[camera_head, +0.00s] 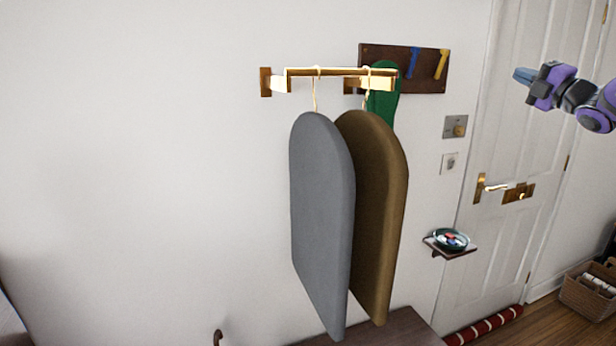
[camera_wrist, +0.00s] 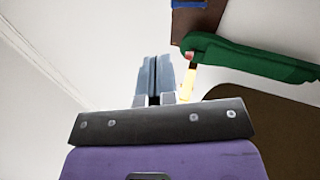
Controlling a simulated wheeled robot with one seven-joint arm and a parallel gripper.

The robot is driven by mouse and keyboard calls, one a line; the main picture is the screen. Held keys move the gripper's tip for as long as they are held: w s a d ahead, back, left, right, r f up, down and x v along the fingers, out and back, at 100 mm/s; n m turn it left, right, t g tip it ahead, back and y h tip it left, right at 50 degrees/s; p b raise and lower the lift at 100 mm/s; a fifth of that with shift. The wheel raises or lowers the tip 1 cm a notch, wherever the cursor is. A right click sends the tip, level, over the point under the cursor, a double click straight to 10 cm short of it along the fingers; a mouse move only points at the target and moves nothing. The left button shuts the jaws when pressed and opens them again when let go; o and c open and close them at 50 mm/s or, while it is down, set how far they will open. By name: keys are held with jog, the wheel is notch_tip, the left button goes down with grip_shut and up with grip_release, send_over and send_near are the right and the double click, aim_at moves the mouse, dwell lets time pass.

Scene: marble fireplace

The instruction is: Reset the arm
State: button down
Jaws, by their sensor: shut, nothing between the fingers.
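My gripper (camera_head: 524,76) is at the upper right of the head view, raised in the air in front of the white door. Its fingers point left, toward the wall rack. In the wrist view the two blue-grey fingers (camera_wrist: 155,78) are together with nothing between them. The gripper looks apart from everything around it. My purple and grey arm runs off the right edge of the head view.
Grey (camera_head: 320,215) and brown (camera_head: 375,210) padded boards hang from a brass rail (camera_head: 335,72). Behind are a green item (camera_head: 383,100) and a dark hook board (camera_head: 403,56). A small shelf (camera_head: 455,251) holds a dish (camera_head: 451,239). A basket (camera_head: 585,298) stands by the door (camera_head: 515,170).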

jog(key=s+a+f+n+g+y, duration=0.1)
jog(key=s+a+f+n+g, duration=0.2)
jog(key=a+n, duration=0.5)
jog(key=s+a+f+n+g+y, duration=0.1)
jog(key=s+a+n+g, duration=0.35)
jog(key=a, duration=0.45)
jog(key=s+a+f+n+g+h, duration=0.3)
jog(key=s+a+f+n+g, duration=0.2)
jog(key=s+a+n, duration=0.4)
jog(key=s+d+f+n+h, duration=0.2)
jog(key=s+f+n+h, duration=0.1)
jog(key=s+n, duration=0.5)
jog(key=s+d+f+n+g+h, duration=0.1)
jog(key=s+d+f+n+h, duration=0.1)
jog(key=s+n, duration=0.6)
jog(key=s+d+f+n+g+h, duration=0.1)
jog(key=s+d+f+n+h, duration=0.1)
jog(key=s+n, duration=0.7)
notch_tip(320, 180, down, 2)
jog(key=shift+f+h, duration=0.15)
jog(key=shift+h, duration=0.65)
